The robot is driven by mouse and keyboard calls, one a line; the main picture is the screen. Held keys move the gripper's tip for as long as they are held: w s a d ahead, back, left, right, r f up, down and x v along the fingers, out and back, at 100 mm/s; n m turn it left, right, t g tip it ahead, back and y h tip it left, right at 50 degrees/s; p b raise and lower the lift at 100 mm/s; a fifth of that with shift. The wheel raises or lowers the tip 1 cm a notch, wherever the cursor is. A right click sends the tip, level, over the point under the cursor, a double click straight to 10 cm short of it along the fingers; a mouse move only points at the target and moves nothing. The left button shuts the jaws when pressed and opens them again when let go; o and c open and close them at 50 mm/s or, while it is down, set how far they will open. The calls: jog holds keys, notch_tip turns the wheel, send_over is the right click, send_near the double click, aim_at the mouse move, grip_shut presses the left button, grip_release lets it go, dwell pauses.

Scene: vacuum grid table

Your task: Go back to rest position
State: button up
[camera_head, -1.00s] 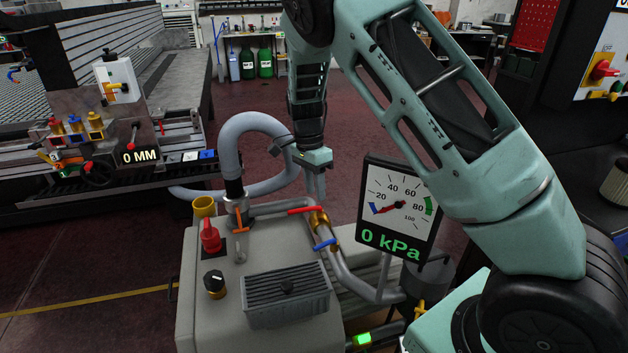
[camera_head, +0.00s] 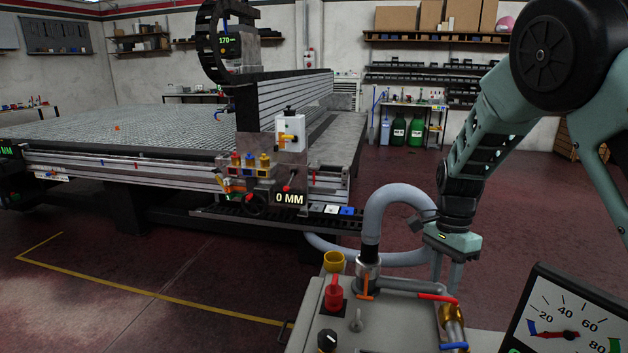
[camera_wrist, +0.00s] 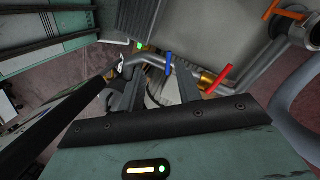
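My gripper (camera_head: 446,284) points down in the right half of the head view, just right of the grey hose and above the pump unit's pipework. Its two fingers are apart with nothing between them. In the wrist view, the gripper (camera_wrist: 158,84) also shows a gap between its fingers. The blue-handled valve (camera_wrist: 168,63) and the red-handled valve (camera_wrist: 219,78) lie beyond the fingers, and I see no contact with them.
The pump unit (camera_head: 385,324) stands in front, with a red knob (camera_head: 333,294), a looped hose (camera_head: 376,213) and a pressure gauge (camera_head: 566,318) at right. The grid table (camera_head: 100,136) with its gantry is at left. Open floor (camera_head: 130,265) lies between.

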jog(key=s+a+r+n, duration=0.3)
jog(key=s+a+n, duration=0.2)
jog(key=s+a, duration=0.1)
jog(key=s+a+r+n, duration=0.4)
jog(key=s+a+n, duration=0.1)
jog(key=s+a, duration=0.2)
jog(key=s+a+r+n+t+p, duration=0.1)
jog(key=s+a+r+n+t, duration=0.1)
jog(key=s+n, duration=1)
jog(key=s, duration=0.4)
jog(key=shift+a, duration=0.35)
